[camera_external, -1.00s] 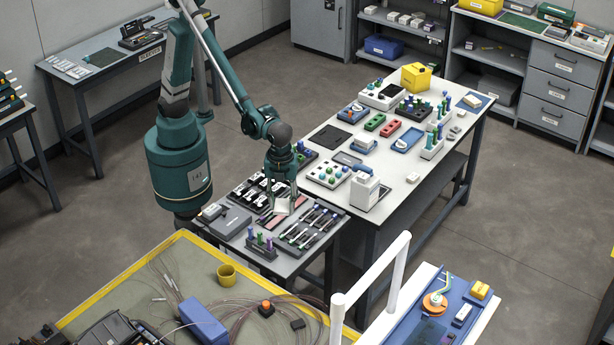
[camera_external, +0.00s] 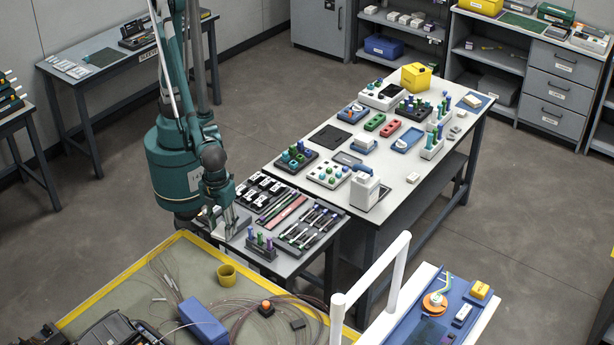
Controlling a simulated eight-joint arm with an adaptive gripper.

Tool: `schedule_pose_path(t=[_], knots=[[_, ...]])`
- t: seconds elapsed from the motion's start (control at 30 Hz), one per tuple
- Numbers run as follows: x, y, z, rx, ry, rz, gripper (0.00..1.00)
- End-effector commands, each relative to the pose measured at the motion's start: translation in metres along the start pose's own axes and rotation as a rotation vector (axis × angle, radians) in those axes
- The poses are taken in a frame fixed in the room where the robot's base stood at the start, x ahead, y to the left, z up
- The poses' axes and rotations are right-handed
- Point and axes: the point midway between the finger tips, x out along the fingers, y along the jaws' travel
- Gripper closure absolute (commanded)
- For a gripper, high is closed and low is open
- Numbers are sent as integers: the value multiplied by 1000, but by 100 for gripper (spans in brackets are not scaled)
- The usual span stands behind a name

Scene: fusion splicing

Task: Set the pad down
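The pad (camera_external: 238,227) is a small pale grey piece at the left end of the small dark tool table. My gripper (camera_external: 230,222) points down there, with its fingertips at the pad, and appears shut on it. The pad is at or just above the flat grey case (camera_external: 211,219), which my gripper and arm partly cover. I cannot tell whether the pad touches the case.
A holder with purple and green pegs (camera_external: 261,244) stands close on the right. A black tray of pen-like tools (camera_external: 308,228) and red strips (camera_external: 286,209) lie further right. A yellow-edged mat (camera_external: 130,269) is in front.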

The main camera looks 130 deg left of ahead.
Motion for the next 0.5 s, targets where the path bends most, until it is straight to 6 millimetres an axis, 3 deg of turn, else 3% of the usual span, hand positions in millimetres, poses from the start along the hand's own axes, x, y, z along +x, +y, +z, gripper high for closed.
schedule_pose_path(t=[0.2, 0.5], knots=[[0, 39, -40, 77, -1, 0, 69], [1, 91, -82, 168, -1, 1, 69]])
